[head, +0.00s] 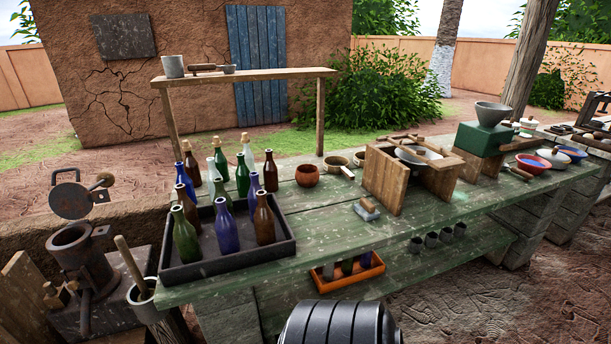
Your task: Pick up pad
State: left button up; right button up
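A small blue-grey pad (367,212) with a wooden block or handle on top lies on the green plank table (330,235). Neither of my grippers shows in the head view.
A dark tray (228,262) with several bottles fills the table's left end. A brown bowl (307,175) and small pans (337,161) stand behind the pad. An orange tray (346,279) sits on the lower shelf. The tabletop between bottle tray and pad is clear.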

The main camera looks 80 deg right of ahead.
aim_at(367, 210)
jog(key=z, duration=0.45)
jog(key=l+z, duration=0.1)
jog(key=z, duration=0.4)
jog(key=l+z, duration=0.1)
jog(key=z, duration=0.85)
jog(key=l+z, duration=0.1)
jog(key=z, duration=0.85)
jog(key=i, duration=0.05)
